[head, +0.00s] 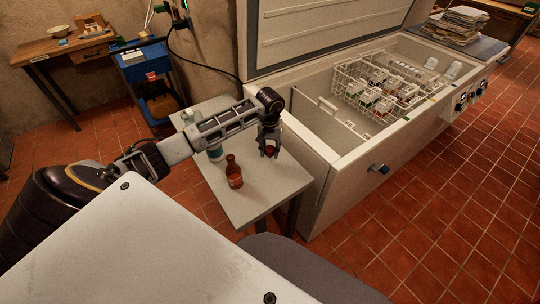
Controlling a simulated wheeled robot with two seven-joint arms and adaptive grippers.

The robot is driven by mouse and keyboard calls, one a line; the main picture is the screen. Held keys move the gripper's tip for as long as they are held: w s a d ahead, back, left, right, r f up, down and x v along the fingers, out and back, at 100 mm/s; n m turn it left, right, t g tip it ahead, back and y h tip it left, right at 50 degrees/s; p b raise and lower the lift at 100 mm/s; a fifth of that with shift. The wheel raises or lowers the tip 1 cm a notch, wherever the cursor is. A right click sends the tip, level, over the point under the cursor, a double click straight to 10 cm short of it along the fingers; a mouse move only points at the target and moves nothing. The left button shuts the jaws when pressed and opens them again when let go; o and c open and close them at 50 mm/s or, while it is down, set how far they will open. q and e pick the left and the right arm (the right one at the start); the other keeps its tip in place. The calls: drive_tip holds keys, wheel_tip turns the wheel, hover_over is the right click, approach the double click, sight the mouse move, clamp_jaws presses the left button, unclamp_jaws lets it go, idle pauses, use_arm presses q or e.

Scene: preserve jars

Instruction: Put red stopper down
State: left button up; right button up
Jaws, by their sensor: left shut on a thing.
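My left gripper (269,152) hangs fingers down above the far right part of the small grey side table (262,198). It is shut on the small red stopper (270,150), which shows between the fingertips. I cannot tell whether the stopper touches the tabletop. A reddish-brown bottle (234,174) stands upright on the table, to the left of the gripper and nearer to me. My right gripper is not in view.
A large open chest freezer (345,185) with a white wire basket (380,88) borders the table on the right. The table's front part is clear.

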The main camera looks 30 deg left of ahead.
sight(270, 155)
use_arm(q)
drive_tip(key=shift+f, duration=1.85)
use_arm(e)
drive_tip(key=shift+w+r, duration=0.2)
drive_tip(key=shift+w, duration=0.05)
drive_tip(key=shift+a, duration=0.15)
use_arm(q)
drive_tip(key=shift+f, duration=0.1)
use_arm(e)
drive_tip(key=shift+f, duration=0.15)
use_arm(q)
drive_tip(key=o, duration=1.1)
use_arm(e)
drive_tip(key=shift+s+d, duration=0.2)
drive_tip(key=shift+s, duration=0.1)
